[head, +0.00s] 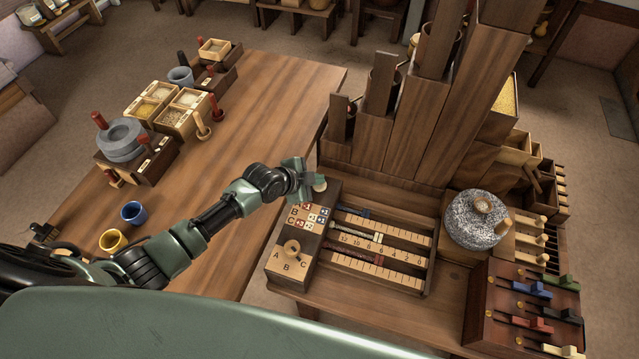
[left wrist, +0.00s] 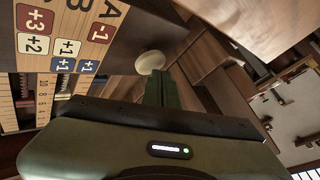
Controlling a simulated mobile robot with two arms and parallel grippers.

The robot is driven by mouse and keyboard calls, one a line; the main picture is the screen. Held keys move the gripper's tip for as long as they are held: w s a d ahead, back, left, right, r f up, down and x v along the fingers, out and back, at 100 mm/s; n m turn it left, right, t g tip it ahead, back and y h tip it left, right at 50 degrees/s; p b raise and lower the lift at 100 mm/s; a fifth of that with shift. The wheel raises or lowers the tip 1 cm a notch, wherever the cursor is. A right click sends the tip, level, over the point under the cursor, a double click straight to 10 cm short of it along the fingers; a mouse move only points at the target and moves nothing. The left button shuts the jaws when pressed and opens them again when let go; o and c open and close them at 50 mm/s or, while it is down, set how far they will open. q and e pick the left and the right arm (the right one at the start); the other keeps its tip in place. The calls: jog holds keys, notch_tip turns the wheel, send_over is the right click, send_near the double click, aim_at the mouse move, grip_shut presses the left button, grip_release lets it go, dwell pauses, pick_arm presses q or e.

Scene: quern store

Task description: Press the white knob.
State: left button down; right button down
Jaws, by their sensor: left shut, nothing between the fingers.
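The white knob (head: 320,185) is a small round pale cap at the back end of the wooden control box (head: 288,262). In the left wrist view the white knob (left wrist: 150,62) stands just beyond my fingertips. My left gripper (head: 308,182) is shut and empty, with its fingers at the knob's left side in the head view. In the left wrist view the closed green fingers (left wrist: 160,80) overlap the knob's lower edge. I cannot tell whether they touch it. My right gripper is not in view.
Beside the knob are a panel of number tiles (head: 308,217), an A-B-C dial (head: 291,248) and slotted scales (head: 385,240). Tall wooden chutes (head: 405,130) rise behind. A speckled quern stone (head: 474,219) stands right.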

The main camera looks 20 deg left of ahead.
aim_at(317, 187)
pick_arm(q)
jog(key=shift+f+b, duration=0.6)
jog(key=shift+f, duration=0.2)
dwell(0.4)
jog(key=shift+s+r, duration=0.1)
jog(key=shift+r+p, duration=1.15)
jog(key=shift+r, duration=0.15)
notch_tip(317, 187, up, 5)
jog(key=p, duration=0.4)
jog(key=shift+p, duration=0.3)
jog(key=shift+f, duration=0.2)
